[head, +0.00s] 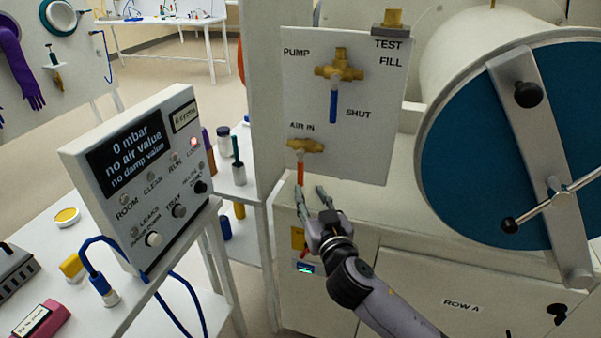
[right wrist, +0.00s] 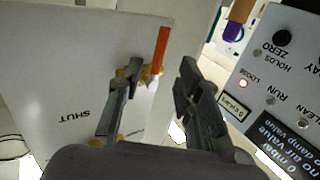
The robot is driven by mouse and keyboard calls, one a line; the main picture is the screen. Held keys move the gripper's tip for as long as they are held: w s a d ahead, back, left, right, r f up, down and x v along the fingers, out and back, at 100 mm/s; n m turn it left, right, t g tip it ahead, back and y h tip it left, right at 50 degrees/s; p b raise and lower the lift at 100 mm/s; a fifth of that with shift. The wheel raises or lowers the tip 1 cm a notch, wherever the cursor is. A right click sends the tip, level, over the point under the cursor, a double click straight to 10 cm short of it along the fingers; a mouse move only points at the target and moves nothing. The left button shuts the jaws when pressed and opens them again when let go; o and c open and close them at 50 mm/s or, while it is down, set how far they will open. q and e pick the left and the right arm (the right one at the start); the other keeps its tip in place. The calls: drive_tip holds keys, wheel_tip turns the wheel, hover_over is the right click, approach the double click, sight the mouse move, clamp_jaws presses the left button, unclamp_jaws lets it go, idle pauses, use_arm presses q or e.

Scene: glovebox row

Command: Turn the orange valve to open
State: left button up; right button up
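The orange valve handle (head: 300,173) hangs straight down from its brass body (head: 306,146) under the "AIR IN" label on the white panel. My right gripper (head: 312,189) is open and empty, just below and right of the handle's lower end. In the right wrist view the orange handle (right wrist: 161,46) shows between the two open fingers (right wrist: 161,66), nearer the left one. I cannot tell whether that finger touches it. My left gripper is in neither view.
Above on the panel, a blue handle (head: 334,106) hangs from a brass valve (head: 340,66) near "SHUT". A control box (head: 140,165) stands left, its screen reading 0 mbar. A large round blue door (head: 465,150) with a bar stands right.

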sight(301, 177)
drive_tip(key=x, duration=0.9)
drive_tip(key=shift+p, duration=0.3)
clamp_jaws()
idle(0.4)
